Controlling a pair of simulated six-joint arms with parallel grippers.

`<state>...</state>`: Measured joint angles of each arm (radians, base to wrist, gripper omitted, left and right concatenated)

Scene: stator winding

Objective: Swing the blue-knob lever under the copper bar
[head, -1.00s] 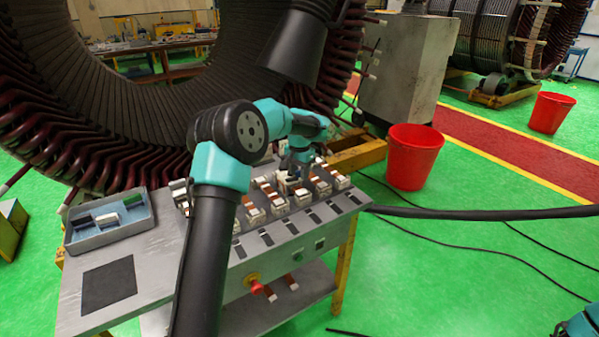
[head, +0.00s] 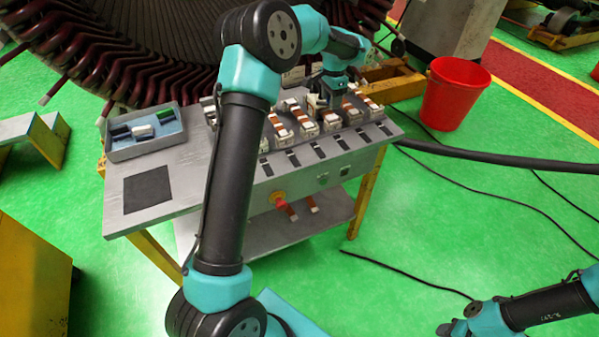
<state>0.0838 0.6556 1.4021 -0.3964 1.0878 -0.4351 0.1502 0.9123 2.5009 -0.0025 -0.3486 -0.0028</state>
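Several copper bars (head: 301,119) sit in a row of pale clamp fixtures along the far side of the metal bench (head: 185,168). My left gripper (head: 322,103) is down among the fixtures right of the row's middle. Its fingers are small and partly hidden by the wrist and fixtures, so I cannot tell if they hold anything. I cannot make out a blue-knob lever; it may be hidden or too small. My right gripper (head: 446,328) is low at the lower right, over the floor and away from the bench; its fingers are unclear.
A blue-grey tray (head: 146,151) with small blocks and a dark pad (head: 147,189) are on the bench's left. A red emergency button (head: 280,201) is on its front. The large stator (head: 100,60) stands behind. A red bucket (head: 454,92) is to the right.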

